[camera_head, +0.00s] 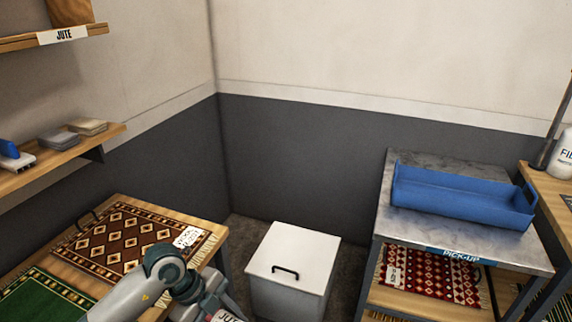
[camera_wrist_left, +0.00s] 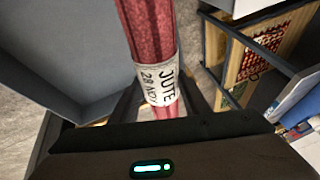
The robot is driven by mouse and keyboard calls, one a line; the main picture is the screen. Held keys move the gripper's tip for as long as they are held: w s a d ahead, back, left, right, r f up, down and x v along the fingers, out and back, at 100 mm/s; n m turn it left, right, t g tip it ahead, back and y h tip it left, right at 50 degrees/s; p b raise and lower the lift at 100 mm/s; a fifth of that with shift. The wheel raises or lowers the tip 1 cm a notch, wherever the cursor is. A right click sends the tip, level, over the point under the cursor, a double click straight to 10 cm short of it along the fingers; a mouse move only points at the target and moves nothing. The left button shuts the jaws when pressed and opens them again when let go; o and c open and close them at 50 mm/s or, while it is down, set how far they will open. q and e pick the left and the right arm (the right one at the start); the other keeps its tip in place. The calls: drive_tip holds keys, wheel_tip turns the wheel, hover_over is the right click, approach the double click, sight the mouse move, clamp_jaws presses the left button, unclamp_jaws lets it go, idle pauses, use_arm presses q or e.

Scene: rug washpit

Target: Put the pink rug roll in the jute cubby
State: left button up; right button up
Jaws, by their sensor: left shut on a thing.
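The pink rug roll (camera_wrist_left: 150,32) is reddish pink with a pale paper band (camera_wrist_left: 157,86) reading JUTE. My left gripper (camera_wrist_left: 160,104) is shut around it at the band in the left wrist view. In the head view the left gripper is low at the bottom edge, where the band's JUTE lettering (camera_head: 228,317) just shows; the rest of the roll is out of frame. The JUTE label (camera_head: 62,35) is on the edge of a wooden shelf (camera_head: 18,43) at the upper left, well above the gripper. The space above that shelf is mostly cut off. My right gripper is not in view.
A lower shelf (camera_head: 45,165) with small stacks sits under the JUTE shelf. A table with a brown patterned rug (camera_head: 115,238) and green rug (camera_head: 45,300) is left. A white lidded bin (camera_head: 300,245) stands centrally. A metal table (camera_head: 410,225) holds a blue tray (camera_head: 455,200).

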use_arm(q)
drive_tip(key=d+r+m+g, duration=0.1)
drive_tip(key=r+m, duration=0.1)
drive_tip(key=m, duration=0.2)
drive_tip(key=d+r+m+g+y, duration=0.1)
drive_tip(key=r+m+g, duration=0.1)
drive_tip(key=r+m, duration=0.1)
drive_tip(key=w+d+r+m+g+y, duration=0.1)
drive_tip(key=r+m, duration=0.2)
drive_tip(key=m, duration=0.1)
drive_tip(key=shift+r+m, duration=0.15)
drive_tip(key=shift+m, duration=0.15)
drive_tip(key=s+a+r+m+t+y, duration=0.1)
drive_tip(key=r+m, duration=0.4)
drive_tip(key=m, duration=0.7)
drive_tip(key=s+a+r+m+t+y, duration=0.1)
drive_tip(key=a+r+m+t+y, duration=0.2)
drive_tip(key=m, duration=0.8)
drive_tip(key=s+a+r+m+t+y, duration=0.1)
drive_tip(key=a+r+m+t, duration=0.3)
drive_tip(key=m, duration=0.8)
wheel_tip(320, 180, up, 4)
drive_tip(key=shift+a+r+m+y, duration=0.25)
drive_tip(key=shift+a+y, duration=0.25)
drive_tip(key=shift+a, duration=0.5)
drive_tip(key=shift+f, duration=0.1)
